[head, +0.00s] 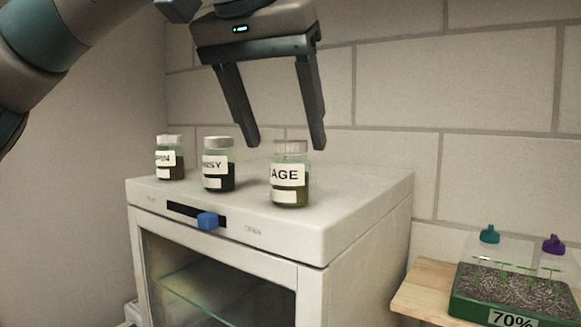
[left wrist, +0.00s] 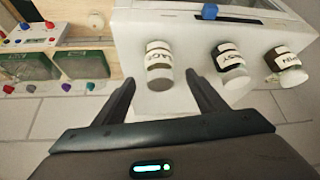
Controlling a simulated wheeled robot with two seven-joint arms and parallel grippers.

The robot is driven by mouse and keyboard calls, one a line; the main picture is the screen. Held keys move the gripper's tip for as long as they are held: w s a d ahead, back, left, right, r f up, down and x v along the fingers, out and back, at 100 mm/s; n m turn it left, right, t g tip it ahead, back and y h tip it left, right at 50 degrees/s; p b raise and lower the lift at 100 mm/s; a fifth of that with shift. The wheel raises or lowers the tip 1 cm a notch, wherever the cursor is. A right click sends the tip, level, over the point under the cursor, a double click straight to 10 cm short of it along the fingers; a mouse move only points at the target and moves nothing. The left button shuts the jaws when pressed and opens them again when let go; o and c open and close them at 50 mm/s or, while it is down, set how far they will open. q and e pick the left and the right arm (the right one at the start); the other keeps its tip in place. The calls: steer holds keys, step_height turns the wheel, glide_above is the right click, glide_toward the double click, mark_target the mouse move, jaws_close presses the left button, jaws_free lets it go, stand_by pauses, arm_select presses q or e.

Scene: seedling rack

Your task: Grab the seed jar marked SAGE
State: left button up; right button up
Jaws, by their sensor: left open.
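The seed jar whose label reads "AGE" with its first letter out of sight (head: 290,180) stands upright on the white cabinet top, rightmost of three jars in the head view. It has a pale lid and greenish contents. No contact is visible. My right gripper is out of view.
Beside it stand a jar ending in "NSY" (head: 218,170) and a jar ending in "PIN" (head: 170,160). The white cabinet (head: 350,215) has a blue knob (head: 207,220) in front. A wall rises behind. A green seedling tray (head: 470,308) sits on a wooden shelf at right.

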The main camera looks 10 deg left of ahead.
mark_target(286, 152)
arm_select(q)
steer(key=shift+w+d+f, duration=0.1)
steer(key=shift+w+f, duration=0.2)
steer(key=shift+f, duration=0.25)
steer(key=shift+f, duration=0.1)
steer(key=shift+w+f+p, duration=0.2)
steer(key=shift+f+p, duration=0.05)
steer(key=shift+p, duration=0.15)
steer(key=p+x, duration=0.1)
steer(key=x, duration=0.2)
steer(key=shift+f+p, duration=0.35)
steer(key=shift+f, duration=0.1)
steer(key=shift+w+d+f, duration=0.1)
steer(key=shift+w+f, duration=0.1)
steer(key=shift+f, duration=0.1)
steer(key=c, duration=1.2)
